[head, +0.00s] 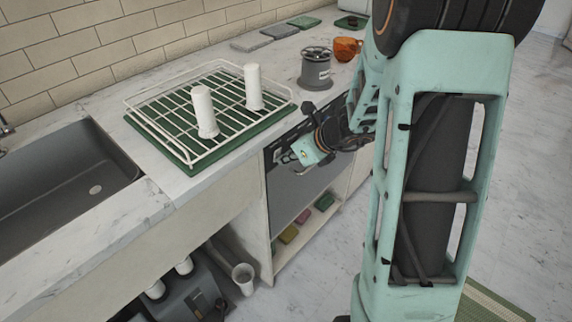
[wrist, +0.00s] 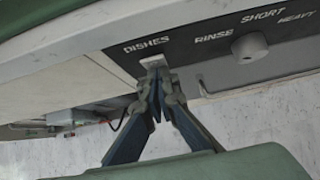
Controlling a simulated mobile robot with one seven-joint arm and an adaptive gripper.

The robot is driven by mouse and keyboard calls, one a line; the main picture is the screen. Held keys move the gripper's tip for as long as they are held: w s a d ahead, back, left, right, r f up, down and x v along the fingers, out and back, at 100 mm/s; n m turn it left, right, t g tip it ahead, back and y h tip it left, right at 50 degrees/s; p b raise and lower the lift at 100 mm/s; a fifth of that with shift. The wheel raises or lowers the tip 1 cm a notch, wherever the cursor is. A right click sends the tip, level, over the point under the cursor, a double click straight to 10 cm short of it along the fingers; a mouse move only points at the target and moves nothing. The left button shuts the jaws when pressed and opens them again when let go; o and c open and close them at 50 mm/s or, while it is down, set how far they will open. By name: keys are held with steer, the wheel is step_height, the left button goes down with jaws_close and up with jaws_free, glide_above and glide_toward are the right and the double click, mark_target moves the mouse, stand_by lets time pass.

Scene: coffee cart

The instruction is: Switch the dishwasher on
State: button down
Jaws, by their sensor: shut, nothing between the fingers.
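The dishwasher (head: 298,205) is built in under the counter, with a grey door and a dark control strip along its top. In the wrist view the dark control panel (wrist: 205,50) carries the words DISHES, RINSE, SHORT and HEAVY. A round grey knob (wrist: 250,46) sits below SHORT. A small pale square switch (wrist: 154,60) sits below DISHES. My gripper (wrist: 157,74) is shut and empty, with its fingertips at the pale switch and partly covering it. I cannot tell whether they touch. In the head view my gripper (head: 286,158) is at the left part of the panel.
A white wire rack (head: 137,108) with two white cylinders stands on a green mat on the counter. A sink (head: 60,190) is at the left. A grey canister (head: 315,72) and an orange cup (head: 346,48) stand behind. A low shelf (head: 290,255) holds coloured sponges.

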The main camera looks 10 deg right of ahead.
steer(key=shift+w+a+f+t+b, duration=0.15)
steer(key=shift+t+b, duration=0.15)
steer(key=shift+b, duration=0.9)
steer(key=shift+a, duration=0.1)
